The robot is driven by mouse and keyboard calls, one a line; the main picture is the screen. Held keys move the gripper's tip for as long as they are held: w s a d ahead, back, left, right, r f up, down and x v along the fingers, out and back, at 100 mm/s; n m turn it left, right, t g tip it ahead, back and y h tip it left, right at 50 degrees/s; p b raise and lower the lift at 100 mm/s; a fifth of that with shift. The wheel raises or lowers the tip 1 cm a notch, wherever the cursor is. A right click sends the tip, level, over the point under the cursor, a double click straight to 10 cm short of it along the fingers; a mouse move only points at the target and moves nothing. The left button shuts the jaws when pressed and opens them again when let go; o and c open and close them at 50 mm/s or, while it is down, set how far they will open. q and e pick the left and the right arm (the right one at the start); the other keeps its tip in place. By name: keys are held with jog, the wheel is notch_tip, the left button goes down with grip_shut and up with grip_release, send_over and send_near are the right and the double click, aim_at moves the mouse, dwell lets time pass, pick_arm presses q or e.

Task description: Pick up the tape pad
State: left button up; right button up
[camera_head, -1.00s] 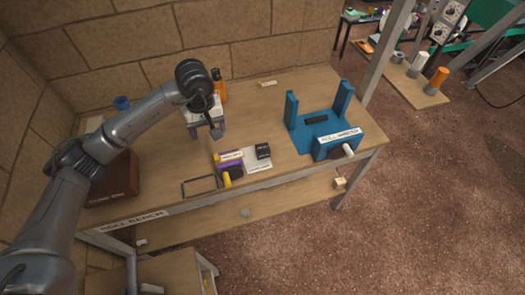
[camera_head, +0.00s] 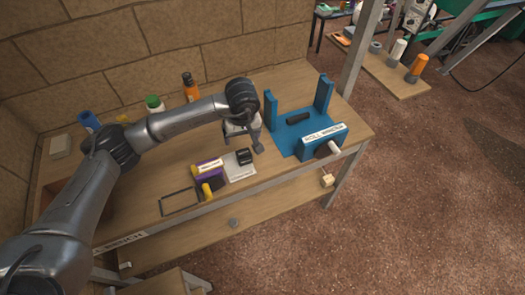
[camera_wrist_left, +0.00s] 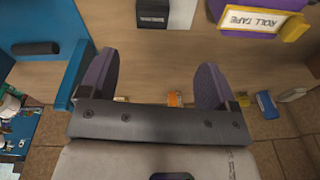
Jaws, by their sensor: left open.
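A small black block (camera_head: 244,157) with a pale label, which looks like the tape pad, sits on a white card (camera_head: 239,172) on the bench. In the left wrist view the block (camera_wrist_left: 153,12) shows at the top edge, its label too small to read surely. My left gripper (camera_head: 243,143) is above the bench just behind the block, pointing down, with the block apart from its fingers. In the left wrist view the gripper (camera_wrist_left: 157,60) has its two purple-grey fingers wide apart, with bare wood between them. My right gripper is not seen.
A purple and yellow roll tape holder (camera_head: 208,172) stands left of the card. A blue roll winder (camera_head: 290,140) with upright posts stands close on the right. A dark wire frame (camera_head: 180,201) lies at the front left. Bottles (camera_head: 190,88) stand at the back.

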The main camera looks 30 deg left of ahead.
pick_arm(q)
jog(key=w, duration=0.1)
jog(key=n+b, duration=0.1)
send_over(244, 153)
jog(key=shift+t, duration=0.3)
jog(key=f, duration=0.7)
jog(key=shift+s+d+f, duration=0.1)
jog(key=shift+s+d, duration=0.05)
jog(key=shift+d, duration=0.25)
jog(key=shift+a+f+b, duration=0.2)
jog(key=shift+f+b, duration=0.1)
jog(key=shift+f, duration=1.1)
jog(key=shift+a+f+b, duration=0.2)
jog(key=shift+f+b, duration=0.1)
jog(key=shift+f, duration=1.6)
jog(key=shift+c, duration=0.3)
jog(key=c, duration=1)
